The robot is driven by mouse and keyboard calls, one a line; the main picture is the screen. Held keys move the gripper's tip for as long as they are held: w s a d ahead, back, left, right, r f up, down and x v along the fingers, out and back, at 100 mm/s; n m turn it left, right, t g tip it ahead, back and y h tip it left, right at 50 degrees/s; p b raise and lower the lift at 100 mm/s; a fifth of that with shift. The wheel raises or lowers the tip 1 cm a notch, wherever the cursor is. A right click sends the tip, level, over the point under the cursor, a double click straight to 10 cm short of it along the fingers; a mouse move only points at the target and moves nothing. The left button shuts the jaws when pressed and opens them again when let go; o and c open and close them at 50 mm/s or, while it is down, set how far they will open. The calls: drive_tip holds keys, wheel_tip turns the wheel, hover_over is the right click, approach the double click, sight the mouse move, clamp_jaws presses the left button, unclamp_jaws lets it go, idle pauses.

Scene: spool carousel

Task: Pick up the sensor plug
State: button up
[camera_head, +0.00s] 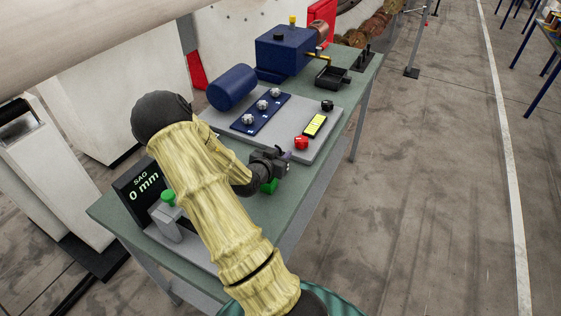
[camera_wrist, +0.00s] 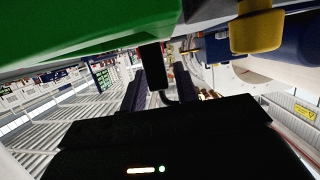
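I cannot identify the sensor plug for certain. In the wrist view a small black block (camera_wrist: 153,66) shows between my two dark fingers, with a thin dark cable or stem below it. My gripper (camera_wrist: 156,92) appears open there, with gaps on both sides of the block. In the head view my gripper (camera_head: 287,157) is low over the green bench, at the near edge of the grey panel. A bright green piece (camera_head: 269,187) sits just below it. It looks large and close in the wrist view (camera_wrist: 80,30). My arm hides part of the bench.
A blue cylinder (camera_head: 232,88) and blue machine (camera_head: 285,50) stand behind. A "SAG 0 mm" display (camera_head: 143,188) stands left.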

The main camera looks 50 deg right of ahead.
sight(280, 153)
clamp_jaws()
wheel_tip(280, 153, up, 10)
drive_tip(key=shift+b, duration=0.3)
idle(0.7)
